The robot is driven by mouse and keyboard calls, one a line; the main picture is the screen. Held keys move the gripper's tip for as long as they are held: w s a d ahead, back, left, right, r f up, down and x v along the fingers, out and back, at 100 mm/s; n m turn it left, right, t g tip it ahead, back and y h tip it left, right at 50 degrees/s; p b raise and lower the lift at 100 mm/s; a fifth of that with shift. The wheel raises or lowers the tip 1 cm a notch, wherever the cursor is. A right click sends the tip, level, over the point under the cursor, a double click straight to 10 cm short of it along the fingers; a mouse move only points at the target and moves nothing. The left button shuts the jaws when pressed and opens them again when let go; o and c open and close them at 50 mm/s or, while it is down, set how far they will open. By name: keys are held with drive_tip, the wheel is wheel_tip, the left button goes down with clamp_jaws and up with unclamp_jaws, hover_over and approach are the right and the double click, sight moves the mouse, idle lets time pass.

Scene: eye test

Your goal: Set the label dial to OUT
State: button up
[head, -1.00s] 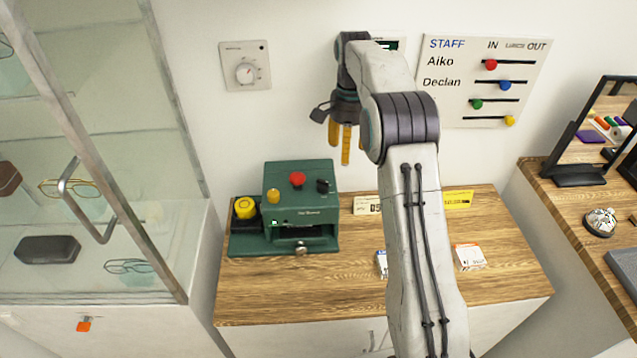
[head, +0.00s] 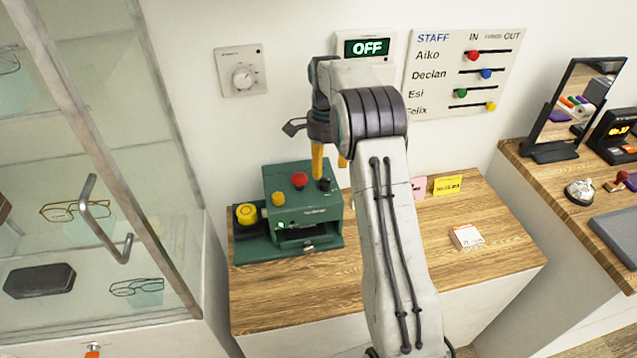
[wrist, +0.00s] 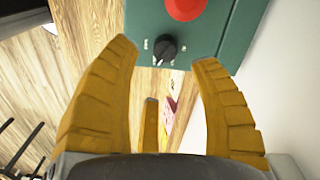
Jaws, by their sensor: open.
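The green machine (head: 303,196) stands on the wooden counter, with a red button (head: 299,181) and a small black dial (head: 324,184) on top. In the wrist view the black dial (wrist: 165,47) sits near the machine's edge, with tiny white marks beside it too small to read. I cannot tell which mark it points at. My gripper (head: 330,163) hangs above the machine's dial side, fingers pointing down. In the wrist view my gripper (wrist: 165,55) is open and empty, its yellow fingertips on either side of the dial, apparently not touching it.
A yellow button (head: 247,213) sits at the machine's left. A wall dial (head: 242,78), an OFF sign (head: 367,47) and a staff board (head: 462,72) are behind. A glass cabinet (head: 90,160) stands left. The counter's right part is mostly clear around a small white box (head: 466,237).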

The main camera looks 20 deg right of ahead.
sight(325, 179)
drive_tip(key=shift+w+d+m, duration=0.1)
drive_tip(key=shift+w+m, duration=0.1)
drive_tip(key=shift+m, duration=0.2)
drive_tip(key=shift+f, duration=0.25)
drive_tip(key=shift+f+p, duration=0.45)
drive_tip(key=shift+f, duration=2.95)
clamp_jaws()
